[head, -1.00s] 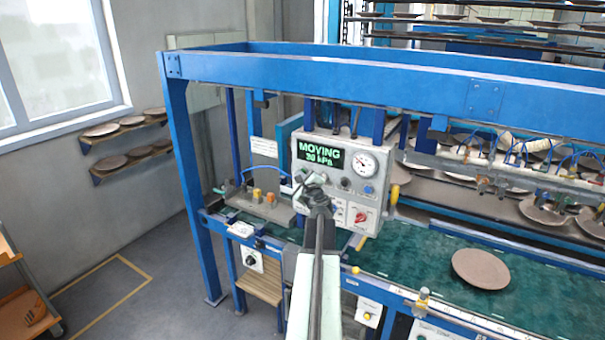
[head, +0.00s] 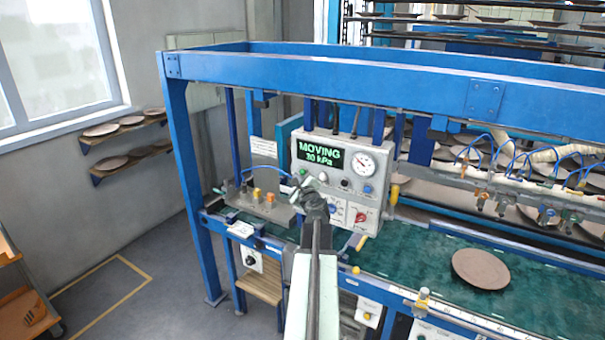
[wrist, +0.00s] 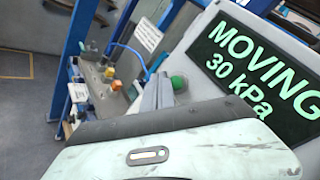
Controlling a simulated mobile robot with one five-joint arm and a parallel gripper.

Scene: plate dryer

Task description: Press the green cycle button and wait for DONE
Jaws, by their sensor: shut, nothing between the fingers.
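The control panel (head: 370,199) hangs on the blue frame. Its display (head: 322,155) reads MOVING, 30 kPa in green; the same display fills the right of the wrist view (wrist: 262,70). The green button (wrist: 179,83) shows in the wrist view just left of the display, close beside my fingertips. I cannot tell whether they touch it. In the head view it is a small green spot (head: 303,172) just above my gripper (head: 304,188). My gripper is shut and empty in front of the panel's lower left; its closed fingers (wrist: 156,92) also show in the wrist view.
A dial gauge (head: 363,165), a blue button (head: 367,189) and a red switch (head: 361,217) sit on the panel. A bar of suction cups (head: 500,195) hangs over the green conveyor (head: 410,250), which carries one plate (head: 481,269). A blue beam (head: 330,72) crosses above.

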